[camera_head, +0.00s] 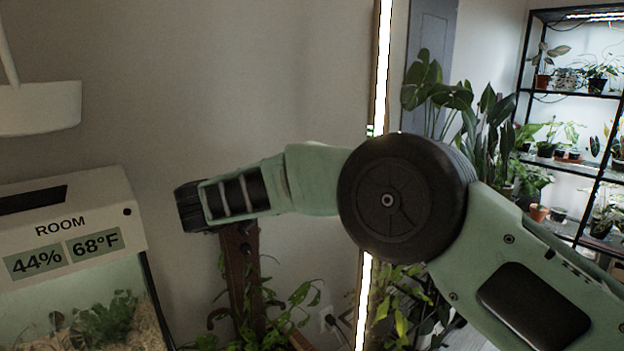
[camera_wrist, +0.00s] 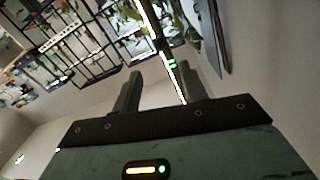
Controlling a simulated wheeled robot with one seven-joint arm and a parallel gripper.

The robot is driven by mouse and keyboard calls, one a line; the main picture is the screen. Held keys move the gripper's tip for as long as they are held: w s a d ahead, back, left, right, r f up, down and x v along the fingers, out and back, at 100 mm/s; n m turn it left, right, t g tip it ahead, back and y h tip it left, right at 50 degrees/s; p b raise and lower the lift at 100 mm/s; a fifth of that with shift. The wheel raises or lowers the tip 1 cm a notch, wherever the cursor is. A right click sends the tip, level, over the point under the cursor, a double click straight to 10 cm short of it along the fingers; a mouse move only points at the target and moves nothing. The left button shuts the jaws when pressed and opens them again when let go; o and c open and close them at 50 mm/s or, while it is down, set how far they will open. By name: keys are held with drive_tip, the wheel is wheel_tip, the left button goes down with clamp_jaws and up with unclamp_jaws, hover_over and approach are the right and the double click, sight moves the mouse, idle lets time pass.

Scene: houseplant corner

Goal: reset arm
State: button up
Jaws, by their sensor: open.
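My gripper (camera_wrist: 158,90) shows in the wrist view with its two dark fingers apart and nothing between them. In the head view my green and black arm is raised across the middle and right, bent at a large black joint. Its far end reaches left, in front of the wall and above a brown post. I cannot make out the gripper's fingers in the head view.
A terrarium (camera_head: 75,215) marked ROOM, 44%, 68°F stands at the left, under a white hanging fixture (camera_head: 40,108). Leafy plants (camera_head: 437,92) and a black plant shelf (camera_head: 570,95) stand at the right. A bright vertical light strip (camera_head: 381,60) runs behind my arm.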

drive_tip(key=w+a+r+n+t+y, duration=0.4)
drive_tip(key=a+r+n+t+y, duration=0.3)
drive_tip(key=y, duration=0.5)
drive_tip(key=s+a+f+n+g+y, duration=0.1)
drive_tip(key=s+f+n+g+y, duration=0.1)
drive_tip(key=s+n+g+y, duration=0.3)
drive_tip(key=s+a+f+n+g+y, duration=0.1)
drive_tip(key=s+f+n+g+y, duration=0.1)
drive_tip(key=s+n+y, duration=0.4)
drive_tip(key=s+d+f+n+g+h, duration=0.1)
drive_tip(key=s+d+f+g+h, duration=0.3)
drive_tip(key=s+d, duration=0.9)
drive_tip(key=s+d+f+n+g+h, duration=0.1)
drive_tip(key=s+d+f+g+h, duration=0.3)
drive_tip(key=s, duration=1.4)
drive_tip(key=d+f+g, duration=0.3)
drive_tip(key=d+f, duration=0.4)
drive_tip(key=d, duration=0.2)
drive_tip(key=shift+s+d, duration=0.15)
drive_tip(key=shift+d, duration=0.15)
